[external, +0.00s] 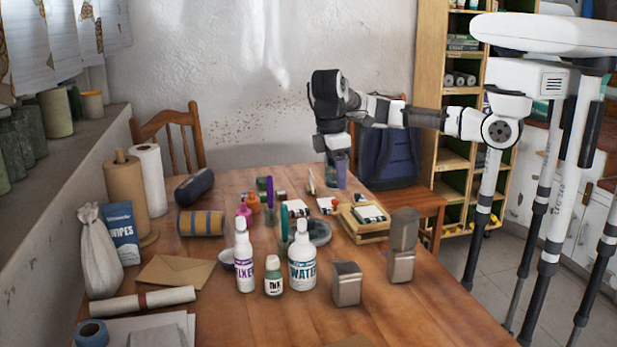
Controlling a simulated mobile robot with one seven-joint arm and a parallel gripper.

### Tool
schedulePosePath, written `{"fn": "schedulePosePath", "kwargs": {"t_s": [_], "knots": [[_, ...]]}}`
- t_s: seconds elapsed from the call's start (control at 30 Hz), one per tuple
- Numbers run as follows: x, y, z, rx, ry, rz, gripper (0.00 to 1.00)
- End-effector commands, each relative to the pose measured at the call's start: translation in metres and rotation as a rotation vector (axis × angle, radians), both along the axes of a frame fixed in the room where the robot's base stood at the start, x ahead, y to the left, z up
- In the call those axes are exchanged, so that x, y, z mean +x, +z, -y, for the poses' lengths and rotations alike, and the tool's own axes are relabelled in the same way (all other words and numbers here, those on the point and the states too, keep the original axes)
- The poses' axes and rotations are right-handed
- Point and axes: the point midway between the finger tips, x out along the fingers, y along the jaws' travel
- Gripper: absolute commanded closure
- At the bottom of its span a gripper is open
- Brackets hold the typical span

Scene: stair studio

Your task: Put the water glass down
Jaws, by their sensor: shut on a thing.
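The water glass (341,172) is a small, bluish see-through tumbler near the far edge of the wooden table (412,293). My gripper (337,155) points down from above and is shut on the upper part of the glass. The glass looks upright. Its base is close to the tabletop, but I cannot tell whether it touches. My fingers are small and partly hidden by the arm's end.
A wooden tray (364,236) with cards stands in front of the glass. A blue backpack (388,160) is behind right.

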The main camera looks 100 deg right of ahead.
Motion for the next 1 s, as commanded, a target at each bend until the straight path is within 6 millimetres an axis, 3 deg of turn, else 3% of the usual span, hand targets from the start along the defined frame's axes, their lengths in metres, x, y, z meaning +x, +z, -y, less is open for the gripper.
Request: {"fn": "schedulePosePath", "kwargs": {"t_s": [0.27,0.47,0.8,1.0], "knots": [[0.002,0.001,0.000,-0.001,-0.006,0.001,0.78],[0.023,0.006,0.000,0.000,-0.138,0.002,0.78],[0.103,0.030,0.003,0.003,-0.741,0.001,0.78],[0.139,0.043,0.005,0.005,-1.100,0.000,0.78]]}}
